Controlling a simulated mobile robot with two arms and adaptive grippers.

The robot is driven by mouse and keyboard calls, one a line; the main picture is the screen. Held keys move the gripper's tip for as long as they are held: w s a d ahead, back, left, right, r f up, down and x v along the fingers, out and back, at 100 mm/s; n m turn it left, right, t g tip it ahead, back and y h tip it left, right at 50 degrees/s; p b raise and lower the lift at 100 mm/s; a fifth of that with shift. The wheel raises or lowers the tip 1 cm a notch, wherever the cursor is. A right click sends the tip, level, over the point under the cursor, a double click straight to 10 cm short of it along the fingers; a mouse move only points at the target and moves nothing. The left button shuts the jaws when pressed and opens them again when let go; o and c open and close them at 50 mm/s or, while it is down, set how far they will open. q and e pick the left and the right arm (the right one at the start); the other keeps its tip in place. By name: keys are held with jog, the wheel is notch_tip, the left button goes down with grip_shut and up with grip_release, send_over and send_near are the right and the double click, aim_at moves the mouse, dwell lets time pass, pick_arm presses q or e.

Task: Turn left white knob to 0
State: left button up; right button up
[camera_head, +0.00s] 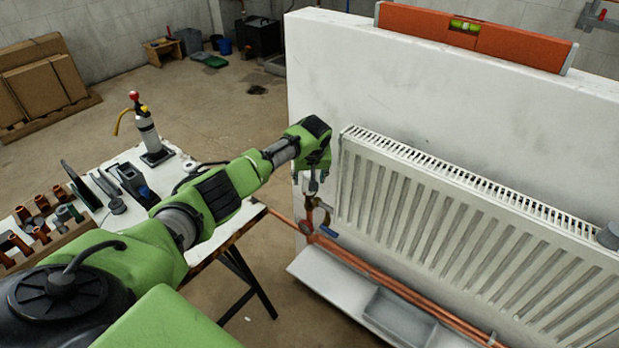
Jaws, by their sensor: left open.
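The white radiator (430,215) hangs on the pale wall panel (420,90). My green left arm reaches from the lower left to the radiator's left end. My left gripper (313,186) points down there, just above the copper pipe and valve fittings (309,216); it is open. I cannot make out the left white knob clearly; the gripper and wrist cover that spot. Its number marks cannot be read, and I cannot tell if the fingers touch it. A greyish knob (608,236) shows at the radiator's right end. My right gripper is out of view.
A blue lever (328,232) sits just below the gripper. Copper pipes (400,286) run above a pale ledge with a grey tray (400,317). An orange level (475,37) lies on top of the panel. A workbench (215,240) with tools stands at left, under my arm.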

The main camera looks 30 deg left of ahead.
pick_arm(q)
jog(key=c, duration=1.1)
jog(key=shift+m, duration=0.3)
